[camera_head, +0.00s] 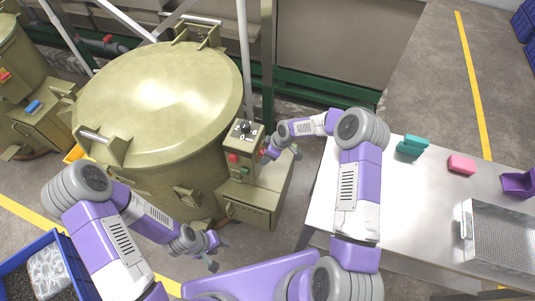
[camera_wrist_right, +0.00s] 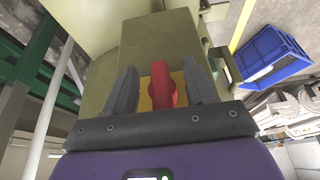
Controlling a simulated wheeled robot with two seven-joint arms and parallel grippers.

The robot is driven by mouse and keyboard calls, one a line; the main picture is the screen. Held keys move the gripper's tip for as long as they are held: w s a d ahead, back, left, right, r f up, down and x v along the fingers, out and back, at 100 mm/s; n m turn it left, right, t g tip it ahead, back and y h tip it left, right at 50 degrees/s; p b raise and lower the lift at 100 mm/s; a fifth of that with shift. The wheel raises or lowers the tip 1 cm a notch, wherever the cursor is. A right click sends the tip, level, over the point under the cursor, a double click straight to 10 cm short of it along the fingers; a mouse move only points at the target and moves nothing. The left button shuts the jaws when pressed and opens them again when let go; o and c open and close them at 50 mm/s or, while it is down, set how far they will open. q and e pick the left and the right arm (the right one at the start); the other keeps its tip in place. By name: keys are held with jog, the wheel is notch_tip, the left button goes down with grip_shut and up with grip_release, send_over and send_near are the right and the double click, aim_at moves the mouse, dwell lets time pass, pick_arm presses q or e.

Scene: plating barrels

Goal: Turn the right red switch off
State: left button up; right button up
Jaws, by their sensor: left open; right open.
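The red switch (camera_wrist_right: 163,84) sits on a yellow plate on the side of the olive control box (camera_wrist_right: 157,45). In the right wrist view the switch stands upright between the two fingers of my open right gripper (camera_wrist_right: 160,70), with a gap on each side. In the head view my right gripper (camera_head: 282,154) is at the right side of the control box (camera_head: 240,143), and the switch there is mostly hidden. My left gripper (camera_head: 219,255) is open and empty, low in front of the barrel (camera_head: 160,95).
A metal table (camera_head: 412,205) at the right holds a teal item (camera_head: 412,146), a pink block (camera_head: 461,165) and a perforated metal basket (camera_head: 498,236). A blue crate (camera_head: 20,262) stands at the lower left. A second barrel (camera_head: 20,60) is at far left.

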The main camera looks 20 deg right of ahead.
jog(key=shift+r, duration=0.1)
jog(key=p+v, duration=0.1)
jog(key=v, duration=0.6)
jog(key=shift+r, duration=0.2)
jog(key=shift+s, duration=0.1)
